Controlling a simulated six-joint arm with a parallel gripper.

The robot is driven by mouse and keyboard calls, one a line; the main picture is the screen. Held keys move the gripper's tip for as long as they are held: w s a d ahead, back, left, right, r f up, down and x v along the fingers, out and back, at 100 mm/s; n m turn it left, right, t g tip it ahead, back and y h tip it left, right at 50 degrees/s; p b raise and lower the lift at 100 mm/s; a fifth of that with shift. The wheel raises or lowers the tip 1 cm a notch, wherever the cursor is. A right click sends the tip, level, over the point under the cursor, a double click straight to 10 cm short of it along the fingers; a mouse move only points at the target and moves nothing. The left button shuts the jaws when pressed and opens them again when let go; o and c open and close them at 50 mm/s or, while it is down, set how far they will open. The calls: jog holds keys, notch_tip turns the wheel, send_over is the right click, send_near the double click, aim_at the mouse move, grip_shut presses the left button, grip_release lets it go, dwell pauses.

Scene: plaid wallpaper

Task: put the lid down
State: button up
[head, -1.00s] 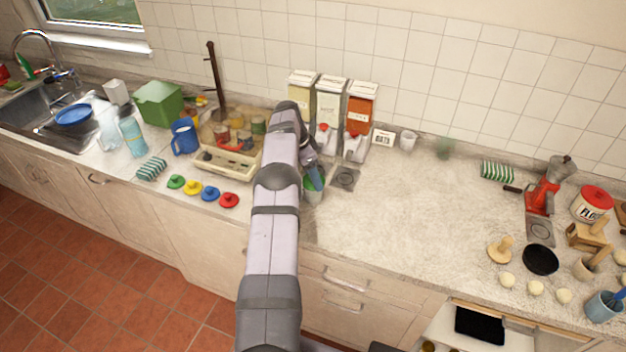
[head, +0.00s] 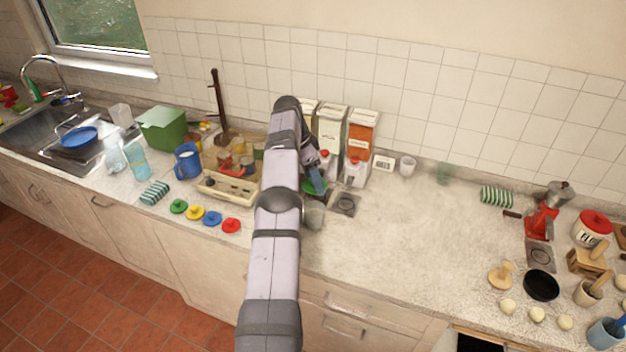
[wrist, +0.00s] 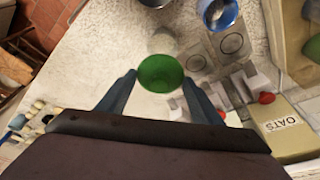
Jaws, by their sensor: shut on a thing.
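A round green lid (wrist: 161,73) sits between the two fingertips of my gripper (wrist: 160,78) in the wrist view; the fingers are shut on it. In the head view the gripper (head: 316,183) is partly hidden by my arm, and a bit of green lid (head: 309,190) shows beside it. The lid is above the counter, over or close to a pale grey cup (head: 314,215). In the wrist view a pale round shape (wrist: 163,41), probably this cup, stands apart from the lid.
Behind stand tall food dispensers (head: 331,140), and a dark square scale-like plate (head: 345,203) lies to the right. Several coloured knobbed lids (head: 212,218) lie along the left front edge by a beige tray (head: 227,188). The middle right counter (head: 410,230) is clear.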

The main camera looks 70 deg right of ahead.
jog(key=shift+s, duration=0.1)
jog(key=s+b, duration=0.1)
jog(key=s+f+b, duration=0.1)
jog(key=b, duration=0.1)
jog(key=shift+a, duration=0.2)
jog(key=shift+s+a+f+b, duration=2.7)
jog(key=shift+s+a+b, duration=1.4)
jog(key=shift+a+b, duration=1.1)
jog(key=shift+a+f+p, duration=0.15)
jog(key=shift+f+p, duration=0.5)
jog(key=shift+f, duration=0.8)
jog(key=shift+a+f+p, duration=0.15)
jog(key=shift+f+p, duration=0.45)
jog(key=shift+f, duration=0.9)
jog(key=shift+a+f+p, duration=0.15)
jog(key=shift+f+p, duration=0.5)
jog(key=shift+f, duration=1.4)
jog(key=shift+f, duration=0.25)
jog(key=o, duration=1)
jog(key=shift+r, duration=0.1)
